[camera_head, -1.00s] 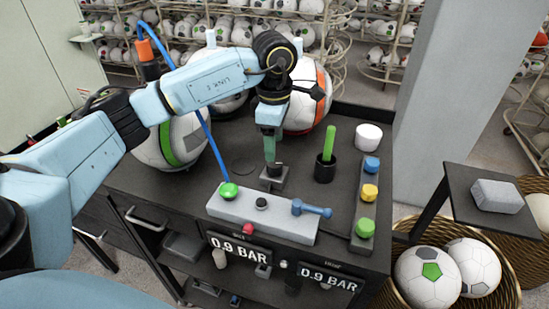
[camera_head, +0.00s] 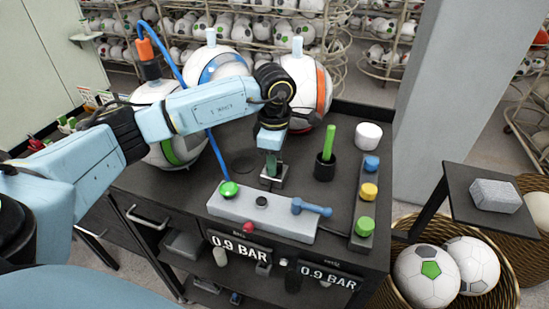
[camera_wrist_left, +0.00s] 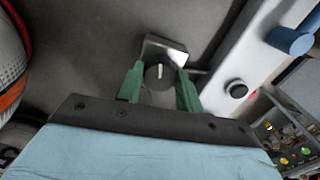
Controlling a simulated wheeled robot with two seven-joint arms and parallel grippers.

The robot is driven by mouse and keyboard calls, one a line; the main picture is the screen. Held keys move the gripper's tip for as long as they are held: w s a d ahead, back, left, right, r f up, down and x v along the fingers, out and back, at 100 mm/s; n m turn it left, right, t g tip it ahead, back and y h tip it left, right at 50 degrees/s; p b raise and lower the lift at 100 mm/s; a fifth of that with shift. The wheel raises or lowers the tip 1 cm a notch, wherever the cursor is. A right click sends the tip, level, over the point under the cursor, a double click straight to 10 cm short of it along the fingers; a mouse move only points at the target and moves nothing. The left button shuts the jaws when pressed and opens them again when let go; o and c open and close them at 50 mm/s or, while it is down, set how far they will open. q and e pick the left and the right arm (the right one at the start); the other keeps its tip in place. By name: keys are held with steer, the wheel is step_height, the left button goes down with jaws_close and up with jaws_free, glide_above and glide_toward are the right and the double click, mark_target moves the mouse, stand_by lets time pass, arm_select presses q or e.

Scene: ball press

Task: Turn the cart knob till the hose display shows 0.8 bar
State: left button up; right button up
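The cart knob (camera_wrist_left: 158,76) is small, dark and round, with a white pointer line, on a metal bracket (camera_wrist_left: 163,48). In the head view the bracket (camera_head: 281,183) stands behind the grey panel and the knob is mostly hidden by my fingers. My left gripper (camera_head: 271,172) is down at the knob. In the left wrist view its green fingers (camera_wrist_left: 160,80) stand on either side of the knob, with narrow gaps, so it looks open around it. Two displays on the cart front, the left one (camera_head: 238,248) and the right one (camera_head: 328,276), both read 0.9 BAR. My right gripper is not in view.
The grey panel (camera_head: 228,206) carries a green button (camera_head: 229,189), a black button and a blue lever (camera_head: 312,208). A black cup with a green stick (camera_head: 326,158) stands right of my gripper. A blue hose (camera_head: 214,150) and large balls are close behind my arm.

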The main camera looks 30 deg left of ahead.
arm_select(q)
steer(key=shift+c, duration=1)
steer(key=shift+n, duration=0.4)
steer(key=shift+n+b, duration=0.3)
steer(key=shift+n, duration=2.2)
steer(key=o, duration=1)
